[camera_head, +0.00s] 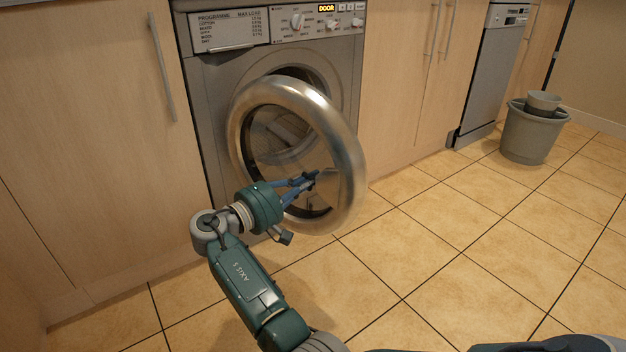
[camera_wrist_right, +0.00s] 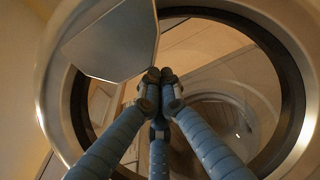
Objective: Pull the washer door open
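The washer door (camera_head: 345,130) is a round silver ring with a clear window, standing partly open and angled away from the grey washer (camera_head: 215,85). My right gripper (camera_head: 308,180) is in front of the lower part of the door window in the head view. In the right wrist view, the blue fingers of my right gripper (camera_wrist_right: 163,76) meet at their tips, with nothing visible between them. The door ring (camera_wrist_right: 52,110) surrounds them there. I cannot tell whether the fingers touch the door. My left gripper is out of view.
Wooden cabinets (camera_head: 90,120) flank the washer, with long bar handles. A grey bucket (camera_head: 530,138) stands at the right, near a silver appliance (camera_head: 492,75). The tiled floor (camera_head: 440,235) is clear in front and to the right.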

